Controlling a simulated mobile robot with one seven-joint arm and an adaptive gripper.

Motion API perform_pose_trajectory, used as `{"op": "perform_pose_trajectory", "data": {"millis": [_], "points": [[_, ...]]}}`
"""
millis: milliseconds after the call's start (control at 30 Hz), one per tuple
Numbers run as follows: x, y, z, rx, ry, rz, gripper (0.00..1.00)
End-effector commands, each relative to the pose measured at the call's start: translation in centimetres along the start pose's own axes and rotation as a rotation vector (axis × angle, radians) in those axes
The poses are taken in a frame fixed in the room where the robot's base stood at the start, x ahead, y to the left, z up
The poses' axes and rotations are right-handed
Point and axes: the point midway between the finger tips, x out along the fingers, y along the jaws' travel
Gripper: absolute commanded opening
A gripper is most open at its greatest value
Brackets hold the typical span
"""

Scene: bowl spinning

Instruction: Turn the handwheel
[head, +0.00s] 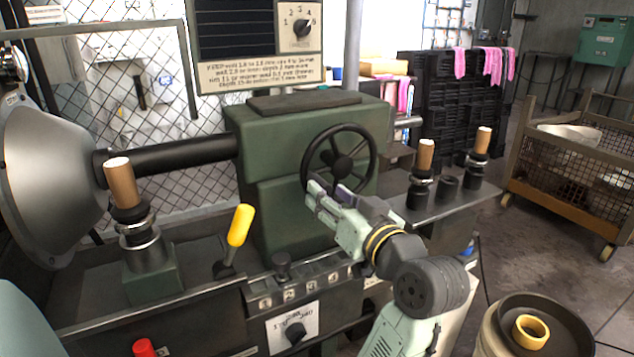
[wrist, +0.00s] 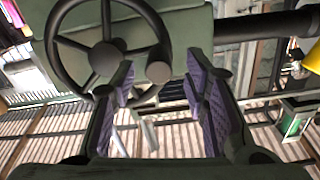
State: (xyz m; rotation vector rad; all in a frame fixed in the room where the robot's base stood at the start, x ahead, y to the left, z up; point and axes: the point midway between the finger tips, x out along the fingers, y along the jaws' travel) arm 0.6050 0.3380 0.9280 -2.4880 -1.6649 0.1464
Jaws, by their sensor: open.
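The black handwheel (head: 342,164) with spokes and a round rim is on the front of the green machine housing (head: 268,150). In the wrist view the handwheel (wrist: 106,58) fills the upper left, and its stubby handle knob (wrist: 159,71) sticks out from the rim toward the camera. My gripper (head: 328,190) is at the lower left part of the wheel in the head view. In the wrist view my gripper (wrist: 160,75) is open, with purple finger pads on either side of the knob. Clear gaps show between knob and pads. In the head view the gripper hides the knob.
A yellow-handled lever (head: 240,226) stands left of my arm. Wooden-handled posts (head: 425,157) stand on the right ledge. A drum with a yellow ring (head: 530,331) is at lower right. A wire cart (head: 575,165) stands farther right.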

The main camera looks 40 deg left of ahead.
Motion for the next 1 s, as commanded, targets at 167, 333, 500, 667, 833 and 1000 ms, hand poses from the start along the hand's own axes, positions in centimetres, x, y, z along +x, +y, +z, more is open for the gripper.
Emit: {"op": "perform_pose_trajectory", "data": {"millis": [167, 333, 500, 667, 833, 1000], "points": [[3.3, -0.1, 0.0, 0.000, -0.002, -0.003, 0.41], [5.1, -0.1, -0.1, 0.000, 0.000, -0.001, 0.41], [5.6, 0.0, 0.0, -0.002, 0.001, 0.001, 0.41], [5.6, 0.0, 0.0, -0.002, 0.001, 0.001, 0.41], [5.6, 0.0, 0.0, -0.002, 0.001, 0.001, 0.33], [5.6, 0.0, 0.0, -0.002, 0.001, 0.001, 0.21]]}}
